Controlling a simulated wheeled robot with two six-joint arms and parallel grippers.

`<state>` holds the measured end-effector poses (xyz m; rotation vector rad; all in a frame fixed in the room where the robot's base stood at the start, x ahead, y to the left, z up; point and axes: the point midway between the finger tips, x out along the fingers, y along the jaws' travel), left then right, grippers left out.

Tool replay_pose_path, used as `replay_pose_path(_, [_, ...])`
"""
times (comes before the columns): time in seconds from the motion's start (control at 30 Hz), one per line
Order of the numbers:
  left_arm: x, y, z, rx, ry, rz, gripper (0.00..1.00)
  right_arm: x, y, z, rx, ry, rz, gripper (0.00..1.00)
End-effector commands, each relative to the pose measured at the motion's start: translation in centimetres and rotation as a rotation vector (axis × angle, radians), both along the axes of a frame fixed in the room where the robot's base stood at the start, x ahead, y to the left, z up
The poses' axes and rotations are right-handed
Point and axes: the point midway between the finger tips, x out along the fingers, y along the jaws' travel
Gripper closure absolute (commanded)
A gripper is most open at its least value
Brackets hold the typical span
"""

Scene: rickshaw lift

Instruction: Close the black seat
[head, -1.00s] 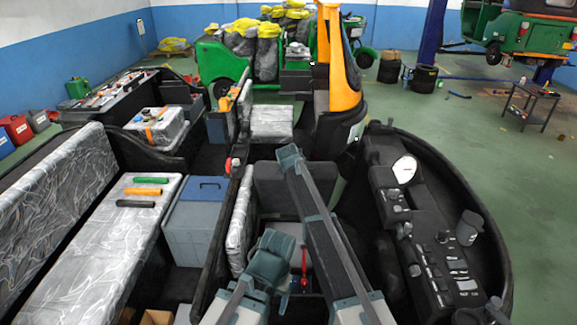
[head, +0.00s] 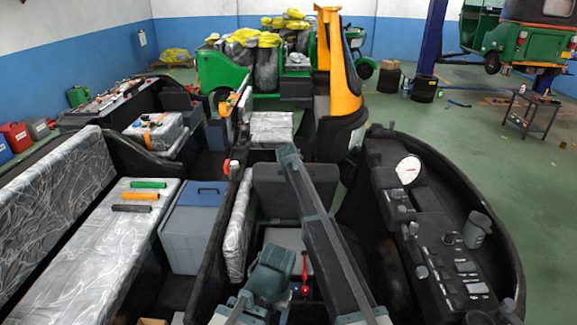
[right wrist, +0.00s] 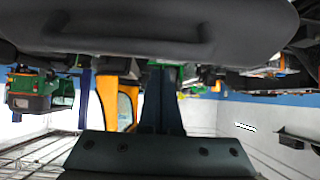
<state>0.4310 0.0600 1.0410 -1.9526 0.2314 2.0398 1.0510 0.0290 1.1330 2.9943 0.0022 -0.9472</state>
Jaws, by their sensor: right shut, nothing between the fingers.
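The black seat (head: 283,191) stands raised as an upright dark panel in the middle of the head view. Below it is an open space with a pale grey surface (head: 284,238) and a red lever (head: 304,272). My right arm crosses in front of the seat, its upper joint near the seat's top edge. My right gripper (right wrist: 162,78) shows in the right wrist view, shut and empty. A dark padded surface with a grip-like ridge (right wrist: 150,38), apparently the seat, fills the top of that view. My left gripper is not visible; an arm joint hides part of the space below the seat.
A dashboard (head: 440,255) with gauge and switches lies to the right. A silver-patterned bench (head: 95,265) and blue-grey box (head: 190,235) lie to the left. An orange-framed rickshaw (head: 340,115) stands ahead.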

Motion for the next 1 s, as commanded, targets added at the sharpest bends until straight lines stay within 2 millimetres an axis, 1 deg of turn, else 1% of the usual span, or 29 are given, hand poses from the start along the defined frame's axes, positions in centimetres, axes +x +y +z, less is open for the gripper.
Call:
replay_pose_path(0.03, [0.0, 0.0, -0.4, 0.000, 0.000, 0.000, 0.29, -2.0, 0.0, -0.4, 0.000, 0.001, 0.002, 1.00])
replay_pose_path(0.1, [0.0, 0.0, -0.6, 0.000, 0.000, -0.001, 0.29, -3.0, -0.1, -0.6, 0.000, 0.001, 0.002, 1.00])
replay_pose_path(0.2, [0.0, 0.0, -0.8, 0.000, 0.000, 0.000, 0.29, -3.8, 0.0, -0.8, 0.001, 0.001, 0.002, 1.00])
replay_pose_path(0.57, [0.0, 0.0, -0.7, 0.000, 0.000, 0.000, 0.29, -3.9, 0.0, -0.8, 0.001, 0.001, 0.002, 1.00])
replay_pose_path(0.67, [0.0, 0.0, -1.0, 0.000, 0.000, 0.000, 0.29, -4.2, 0.0, -0.9, 0.000, -0.002, 0.001, 1.00])
replay_pose_path(0.77, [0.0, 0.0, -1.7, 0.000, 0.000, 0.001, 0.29, -4.8, 0.0, -1.5, -0.001, -0.012, 0.001, 1.00])
replay_pose_path(0.87, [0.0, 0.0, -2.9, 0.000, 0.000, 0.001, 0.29, -6.0, 0.0, -2.3, -0.001, -0.030, -0.001, 1.00])
replay_pose_path(1.0, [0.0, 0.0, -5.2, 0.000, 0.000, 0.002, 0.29, -8.4, -0.1, -3.9, -0.003, -0.073, -0.003, 1.00])
